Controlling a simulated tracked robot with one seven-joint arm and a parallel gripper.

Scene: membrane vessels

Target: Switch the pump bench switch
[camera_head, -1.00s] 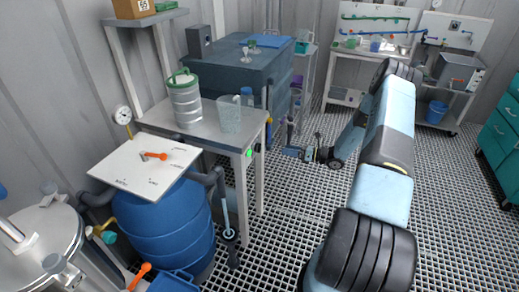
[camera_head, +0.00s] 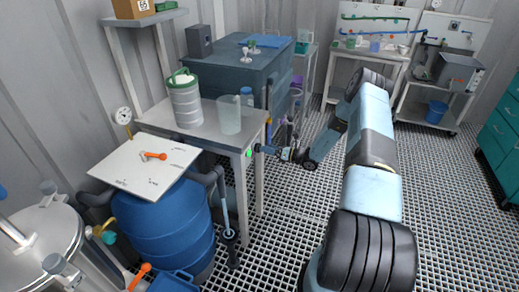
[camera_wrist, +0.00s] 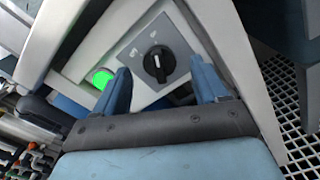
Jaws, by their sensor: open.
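The pump bench switch is a black rotary knob (camera_wrist: 159,63) with a white mark, on a grey plate on the front of the bench (camera_head: 199,119). A lit green lamp (camera_wrist: 102,78) sits to its left in the wrist view; the lamp also shows in the head view (camera_head: 249,154). My gripper (camera_wrist: 161,74) is open, with one blue finger on each side of the knob in the picture. I cannot tell whether the fingers touch it. In the head view, my gripper (camera_head: 267,150) is right at the bench's front right corner, where it hides part of the switch.
A green-lidded canister (camera_head: 185,102) and a clear jug (camera_head: 229,115) stand on the bench. A blue barrel (camera_head: 165,230) with a white top panel (camera_head: 145,165) stands in front. A blue tank (camera_head: 240,72) is behind.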

